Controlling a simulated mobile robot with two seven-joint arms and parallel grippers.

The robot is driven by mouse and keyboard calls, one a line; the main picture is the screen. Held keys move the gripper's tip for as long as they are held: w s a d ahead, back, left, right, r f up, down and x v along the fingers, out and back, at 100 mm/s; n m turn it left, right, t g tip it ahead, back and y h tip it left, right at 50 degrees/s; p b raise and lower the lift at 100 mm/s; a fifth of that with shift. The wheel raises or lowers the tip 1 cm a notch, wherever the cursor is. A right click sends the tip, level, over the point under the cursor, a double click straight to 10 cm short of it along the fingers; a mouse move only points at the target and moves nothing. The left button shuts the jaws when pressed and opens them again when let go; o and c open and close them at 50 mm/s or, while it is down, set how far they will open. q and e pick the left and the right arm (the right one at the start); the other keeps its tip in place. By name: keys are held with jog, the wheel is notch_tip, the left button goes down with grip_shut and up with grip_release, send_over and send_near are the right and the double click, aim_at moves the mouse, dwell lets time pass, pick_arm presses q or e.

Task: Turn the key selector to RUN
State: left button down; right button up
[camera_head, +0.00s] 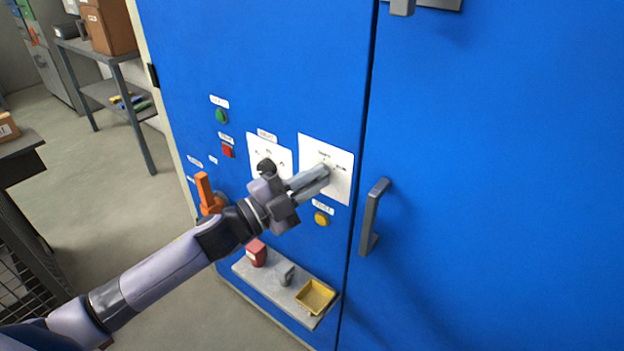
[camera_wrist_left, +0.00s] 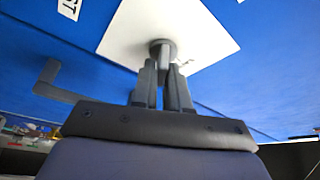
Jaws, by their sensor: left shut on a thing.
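The key selector is mounted on a white plate (camera_head: 340,188) on the blue cabinet front. In the head view my fingertips hide most of the selector. In the left wrist view its dark round body and stem (camera_wrist_left: 162,48) stand out from the white plate (camera_wrist_left: 205,38). My left gripper (camera_head: 323,172) reaches the plate from the lower left. It is shut on the key selector, with the two fingers (camera_wrist_left: 162,75) on either side of the stem. The plate's position labels are too small to read, so I cannot tell which one the selector points to. My right gripper is not in view.
Left of the plate is a second white panel with a black knob (camera_head: 267,167). A green button (camera_head: 221,116), red button (camera_head: 228,151), yellow button (camera_head: 321,219) and orange handle (camera_head: 206,194) surround my wrist. A shelf (camera_head: 262,287) holds a yellow tray (camera_head: 315,296). A door handle (camera_head: 374,216) juts out right.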

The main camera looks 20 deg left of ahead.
pick_arm(q)
jog(key=c, duration=1.2)
grip_release()
jog(key=shift+b+v, duration=0.7)
jog(key=shift+v, duration=2.9)
jog(key=shift+f, duration=0.1)
jog(key=s+f+n+g+y, duration=0.1)
jog(key=s+f+n+y, duration=0.2)
jog(key=s+f+n, duration=0.3)
jog(key=s+f+n+g+y, duration=0.2)
jog(key=s+f+n+y, duration=0.2)
jog(key=f, duration=0.7)
jog(key=s+f+n+g+y+p, duration=0.1)
jog(key=s+f+n+g+y, duration=0.1)
jog(key=s+f+n, duration=0.6)
jog(key=shift+s+a+f+y, duration=0.2)
jog(key=shift+s+f+y, duration=0.3)
jog(key=shift+y, duration=0.4)
